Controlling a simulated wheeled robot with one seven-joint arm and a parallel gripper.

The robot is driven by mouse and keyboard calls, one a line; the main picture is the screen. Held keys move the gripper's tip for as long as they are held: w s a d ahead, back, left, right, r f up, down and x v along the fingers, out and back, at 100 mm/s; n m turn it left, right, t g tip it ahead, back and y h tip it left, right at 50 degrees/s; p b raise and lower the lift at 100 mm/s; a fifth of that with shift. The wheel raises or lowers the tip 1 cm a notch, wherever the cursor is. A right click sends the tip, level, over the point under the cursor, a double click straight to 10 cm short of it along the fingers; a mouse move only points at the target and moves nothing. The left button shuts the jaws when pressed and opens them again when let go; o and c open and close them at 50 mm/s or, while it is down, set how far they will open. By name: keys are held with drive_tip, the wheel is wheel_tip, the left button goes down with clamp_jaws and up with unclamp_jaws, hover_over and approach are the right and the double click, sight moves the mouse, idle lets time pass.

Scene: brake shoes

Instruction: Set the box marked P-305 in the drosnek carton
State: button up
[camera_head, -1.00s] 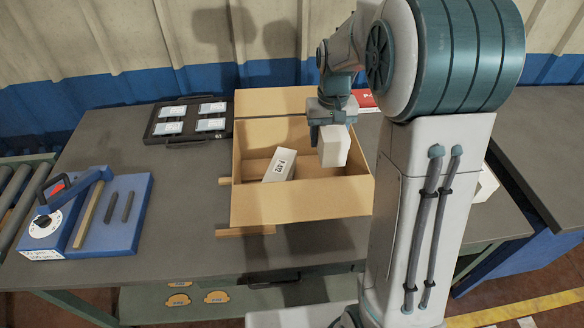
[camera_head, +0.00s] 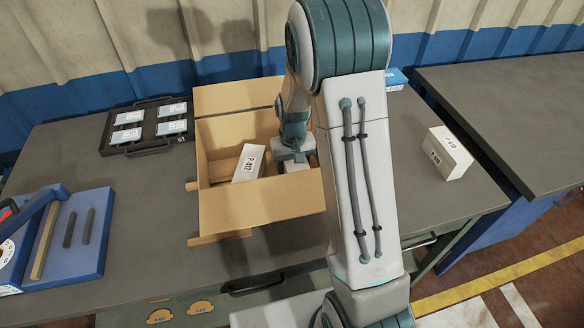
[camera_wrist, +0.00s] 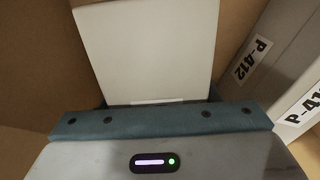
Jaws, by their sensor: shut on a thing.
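My gripper (camera_head: 293,150) is lowered inside the open cardboard carton (camera_head: 262,207), shut on a plain white box (camera_head: 296,167). In the wrist view, the held box (camera_wrist: 150,50) fills the middle above the gripper (camera_wrist: 160,105), with brown carton walls around it. No marking shows on its visible face, and I cannot tell whether it touches the carton floor. A white box marked P-412 (camera_head: 249,163) leans in the carton, left of the held box; in the wrist view it is at the right (camera_wrist: 290,75). No carton name is readable.
Another white box (camera_head: 447,153) with small unreadable labels stands at the table's right. A black case (camera_head: 150,127) lies left of the carton, a blue tool stand (camera_head: 85,240) at front left. A blue item (camera_head: 396,79) is partly hidden behind my arm.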

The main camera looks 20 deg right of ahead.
drive_tip(key=shift+f, duration=0.55)
drive_tip(key=o, duration=1.3)
drive_tip(key=shift+f, duration=0.1)
drive_tip(key=shift+c, duration=0.2)
wheel_tip(320, 180, up, 12)
drive_tip(key=shift+r, duration=0.1)
drive_tip(key=s+r+t, duration=0.1)
drive_tip(key=s+r, duration=0.1)
drive_tip(key=s, duration=0.5)
drive_tip(key=s+r+t, duration=0.1)
drive_tip(key=s+r, duration=0.2)
drive_tip(key=s, duration=0.4)
drive_tip(key=s+r+t, duration=0.1)
drive_tip(key=s+r, duration=0.2)
drive_tip(key=s, duration=0.4)
drive_tip(key=shift+a+r, duration=0.15)
drive_tip(key=shift+a, duration=0.1)
drive_tip(key=shift+s, duration=0.25)
